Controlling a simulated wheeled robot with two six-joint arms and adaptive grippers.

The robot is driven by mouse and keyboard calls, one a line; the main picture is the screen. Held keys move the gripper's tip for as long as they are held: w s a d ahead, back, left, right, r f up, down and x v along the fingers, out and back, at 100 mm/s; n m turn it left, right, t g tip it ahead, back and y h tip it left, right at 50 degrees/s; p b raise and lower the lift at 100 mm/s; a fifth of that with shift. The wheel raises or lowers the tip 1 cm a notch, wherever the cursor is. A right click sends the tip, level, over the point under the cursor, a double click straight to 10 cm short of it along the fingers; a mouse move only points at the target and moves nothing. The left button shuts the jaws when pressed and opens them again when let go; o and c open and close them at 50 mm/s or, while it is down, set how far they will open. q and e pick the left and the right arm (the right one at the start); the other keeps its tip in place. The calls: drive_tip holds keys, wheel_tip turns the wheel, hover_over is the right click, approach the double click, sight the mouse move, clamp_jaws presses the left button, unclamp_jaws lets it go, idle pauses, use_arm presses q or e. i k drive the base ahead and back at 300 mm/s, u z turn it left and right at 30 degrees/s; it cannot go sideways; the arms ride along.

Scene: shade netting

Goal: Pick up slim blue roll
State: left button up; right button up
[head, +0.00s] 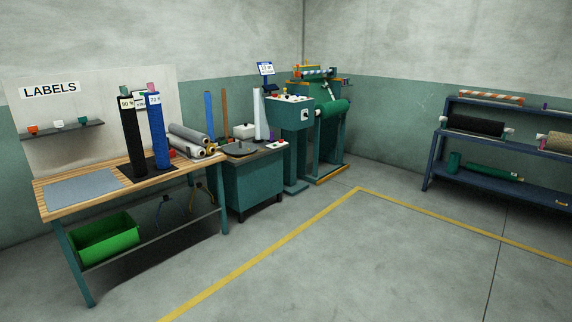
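Two upright blue rolls show in the head view. A thicker dark blue roll (161,140) with a white label stands on the wooden table's right half, beside a black roll (132,140). A slimmer, brighter blue roll (209,115) stands upright farther back, past the table's right end, next to a thin brown one (225,110). Its lower end is hidden behind other things. Neither of my grippers is in view.
The wooden table (105,182) also holds several grey rolls (190,138) lying flat. A green cabinet (255,185) and a green machine (291,120) stand to its right. A blue rack (432,160) is at the far right. The floor in front is clear.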

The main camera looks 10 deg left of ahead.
sight(153, 99)
drive_tip(key=i, duration=3.15)
drive_tip(key=u, duration=0.75)
drive_tip(key=i, duration=2.25)
drive_tip(key=u, duration=0.75)
